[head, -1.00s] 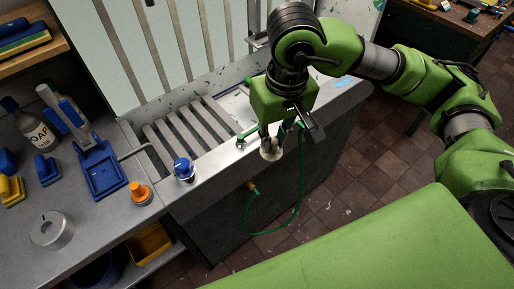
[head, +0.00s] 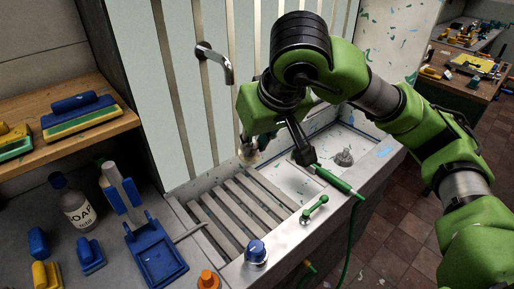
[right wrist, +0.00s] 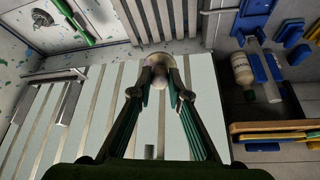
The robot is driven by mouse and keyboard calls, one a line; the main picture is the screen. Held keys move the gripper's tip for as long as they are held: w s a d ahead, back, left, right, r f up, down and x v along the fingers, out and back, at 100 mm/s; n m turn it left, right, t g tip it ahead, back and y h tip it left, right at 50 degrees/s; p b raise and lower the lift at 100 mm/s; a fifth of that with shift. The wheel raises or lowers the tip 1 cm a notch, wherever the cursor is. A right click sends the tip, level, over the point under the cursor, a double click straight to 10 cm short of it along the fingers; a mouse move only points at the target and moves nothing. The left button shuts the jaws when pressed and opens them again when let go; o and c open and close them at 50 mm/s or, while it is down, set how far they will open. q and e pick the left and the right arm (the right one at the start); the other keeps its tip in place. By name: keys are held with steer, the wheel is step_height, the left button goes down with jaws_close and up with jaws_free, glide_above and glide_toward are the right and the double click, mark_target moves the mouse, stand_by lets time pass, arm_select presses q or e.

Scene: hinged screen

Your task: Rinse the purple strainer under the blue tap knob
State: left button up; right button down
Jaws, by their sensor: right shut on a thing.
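My right gripper (head: 246,146) is shut on a small, pale, round thing (head: 248,157). It also shows between the fingertips in the right wrist view (right wrist: 158,66), with a faint purplish tint; I cannot tell surely that it is the purple strainer. The gripper holds it near the back of the sink, by the slatted rack (head: 239,212). The blue tap knob (head: 257,250) stands on the sink's front ledge. A metal spout (head: 216,62) sticks out from the back panel, up and left of the gripper. My left gripper is not in view.
A green lever (head: 314,209) and an orange knob (head: 208,281) are by the front edge. A green-handled hose (head: 338,182) lies across the sink's right part, near a metal fitting (head: 344,157). A soap bottle (head: 76,203) and a blue stand (head: 157,255) occupy the left counter.

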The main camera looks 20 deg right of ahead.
steer(key=w, duration=0.3)
steer(key=shift+w+a+f, duration=0.35)
steer(key=shift+a+f, duration=0.05)
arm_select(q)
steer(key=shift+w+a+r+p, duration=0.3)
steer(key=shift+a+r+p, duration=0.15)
arm_select(e)
steer(key=w+f, duration=0.1)
steer(key=w, duration=0.7)
steer(key=shift+w+a+f, duration=0.3)
steer(key=shift+w+f, duration=0.05)
steer(key=shift+w, duration=0.05)
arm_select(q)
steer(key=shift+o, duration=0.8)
